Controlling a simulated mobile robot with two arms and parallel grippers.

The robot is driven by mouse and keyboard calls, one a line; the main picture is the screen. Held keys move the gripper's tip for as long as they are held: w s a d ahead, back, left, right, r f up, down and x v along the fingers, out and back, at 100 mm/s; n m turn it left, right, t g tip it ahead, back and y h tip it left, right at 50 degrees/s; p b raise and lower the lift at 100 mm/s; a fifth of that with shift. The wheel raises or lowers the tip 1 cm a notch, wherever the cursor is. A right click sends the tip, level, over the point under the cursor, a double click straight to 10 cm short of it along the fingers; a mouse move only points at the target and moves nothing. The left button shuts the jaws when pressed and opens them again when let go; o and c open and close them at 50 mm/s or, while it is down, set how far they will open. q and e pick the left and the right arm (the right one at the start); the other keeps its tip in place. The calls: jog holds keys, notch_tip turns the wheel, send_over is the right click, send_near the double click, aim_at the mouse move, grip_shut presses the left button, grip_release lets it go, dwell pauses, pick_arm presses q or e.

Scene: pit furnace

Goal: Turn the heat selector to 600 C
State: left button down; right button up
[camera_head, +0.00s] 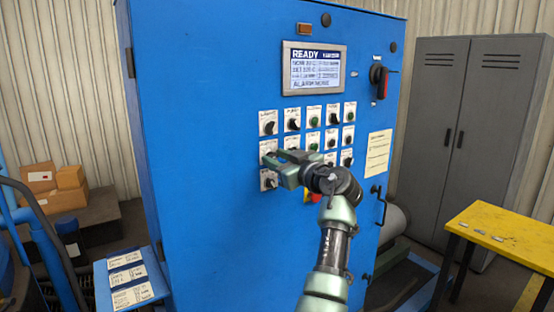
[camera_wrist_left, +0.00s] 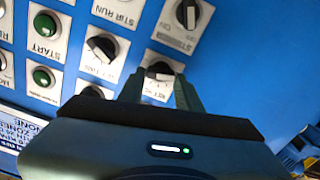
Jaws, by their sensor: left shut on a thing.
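The blue control cabinet (camera_head: 215,90) carries rows of black selector knobs and green buttons on white label plates. My left gripper (camera_head: 272,160) is at the left column of this panel, shut on a black selector knob. In the left wrist view the knob (camera_wrist_left: 160,70) shows between the two fingertips (camera_wrist_left: 158,92), with a pale pointer mark on it. Its label is too small and partly covered to read surely, so I cannot tell its setting. The cabinet's display (camera_head: 315,68) reads READY; its smaller lines are not clear. My right gripper is not in view.
Another selector (camera_head: 268,180) sits just below the held one, and other knobs and buttons are close on the right. A red-and-black switch (camera_head: 379,80) is at the upper right. A yellow table (camera_head: 500,235) and grey locker (camera_head: 465,130) stand right; cards lie on a ledge (camera_head: 130,280) left.

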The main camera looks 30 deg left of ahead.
pick_arm(q)
jog(key=shift+m, duration=0.7)
jog(key=m, duration=0.3)
jog(key=shift+r+b, duration=0.1)
jog(key=shift+b, duration=0.3)
jog(key=m, duration=0.4)
jog(key=shift+w, duration=0.15)
jog(key=m+p, duration=0.1)
jog(key=m, duration=0.2)
jog(key=shift+m+p, duration=0.3)
jog(key=m+p, duration=0.3)
jog(key=m, duration=0.2)
jog(key=shift+w+m, duration=0.1)
jog(key=shift+m, duration=0.2)
jog(key=m+p, duration=0.2)
jog(key=m, duration=0.1)
jog(key=shift+m+p, duration=1.05)
jog(key=shift+m, duration=0.35)
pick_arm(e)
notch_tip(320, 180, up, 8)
pick_arm(q)
jog(key=shift+f, duration=0.2)
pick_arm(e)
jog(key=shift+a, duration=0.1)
